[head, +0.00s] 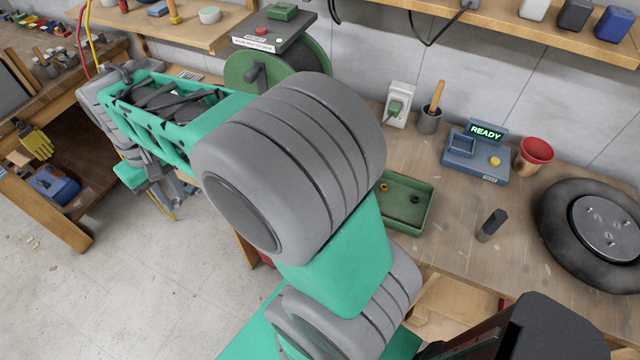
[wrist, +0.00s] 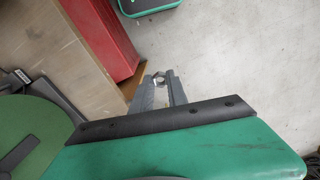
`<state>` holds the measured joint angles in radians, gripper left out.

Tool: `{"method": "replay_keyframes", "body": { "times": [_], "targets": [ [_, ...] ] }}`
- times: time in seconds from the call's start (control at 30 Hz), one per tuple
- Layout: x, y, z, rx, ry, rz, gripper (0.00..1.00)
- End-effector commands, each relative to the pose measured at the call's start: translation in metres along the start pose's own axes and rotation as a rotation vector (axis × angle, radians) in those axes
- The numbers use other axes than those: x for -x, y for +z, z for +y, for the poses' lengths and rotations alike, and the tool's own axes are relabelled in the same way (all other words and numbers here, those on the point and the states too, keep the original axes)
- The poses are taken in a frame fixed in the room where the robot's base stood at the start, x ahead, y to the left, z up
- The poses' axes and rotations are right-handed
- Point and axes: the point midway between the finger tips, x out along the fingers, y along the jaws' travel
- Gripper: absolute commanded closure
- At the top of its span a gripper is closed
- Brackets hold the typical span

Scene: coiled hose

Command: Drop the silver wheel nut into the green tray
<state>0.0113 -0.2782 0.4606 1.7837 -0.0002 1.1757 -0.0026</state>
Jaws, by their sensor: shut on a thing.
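The silver wheel nut (wrist: 158,77) shows in the wrist view, held between the tips of my gripper (wrist: 159,84). My gripper is shut on it. In the wrist view it is beside the wooden bench edge, with floor beyond. The green tray (head: 408,222) lies on the workbench in the head view, partly hidden by my arm. A brass-coloured piece and a dark piece lie in it. My gripper is well left of the tray, and the nut cannot be made out in the head view.
A green reel (head: 250,72) stands behind my arm.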

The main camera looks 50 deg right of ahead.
Motion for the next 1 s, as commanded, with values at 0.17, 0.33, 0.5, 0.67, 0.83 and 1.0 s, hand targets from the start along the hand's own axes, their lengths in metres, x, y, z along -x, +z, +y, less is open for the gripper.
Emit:
{"method": "replay_keyframes", "body": {
  "times": [0.17,0.33,0.5,0.67,0.83,1.0],
  "targets": [
    [-0.007,0.000,0.046,-0.111,0.000,0.000,1.00],
    [-0.019,0.016,0.135,-0.326,0.000,0.000,1.00],
    [-0.032,0.064,0.235,-0.583,-0.001,-0.001,1.00],
    [-0.045,0.138,0.317,-0.836,0.000,0.000,1.00],
    [-0.058,0.233,0.377,-1.089,-0.001,0.000,1.00],
    [-0.067,0.310,0.403,-1.270,-0.001,0.000,1.00]
  ]
}}
